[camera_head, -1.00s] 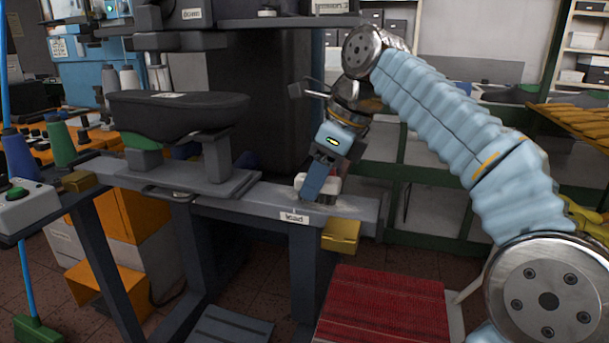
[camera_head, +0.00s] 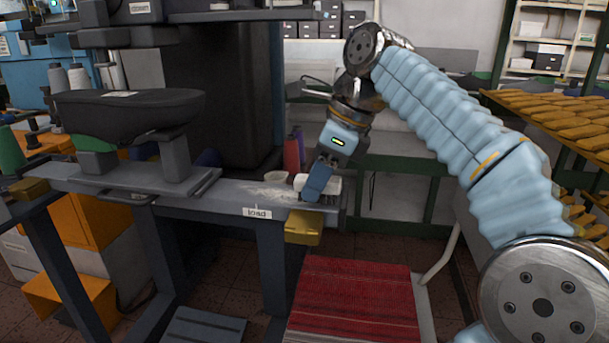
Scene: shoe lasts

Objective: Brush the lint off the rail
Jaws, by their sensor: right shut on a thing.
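The grey rail (camera_head: 225,197) runs across the picture at waist height, with a "load" label on its front edge. A pale, dusty patch of lint (camera_head: 278,193) lies on the rail near its right end. My right gripper (camera_head: 318,186) is at the right end of the rail, just right of the lint. It is shut on a white brush (camera_head: 330,185), whose underside is low at the rail's surface; I cannot tell whether it touches. My left gripper is not in view.
A black shoe last (camera_head: 125,115) sits on a carriage on the rail, to the left. A small pale cup (camera_head: 276,177) and a reddish bottle (camera_head: 292,154) stand behind the lint. A red woven seat (camera_head: 355,298) is in front.

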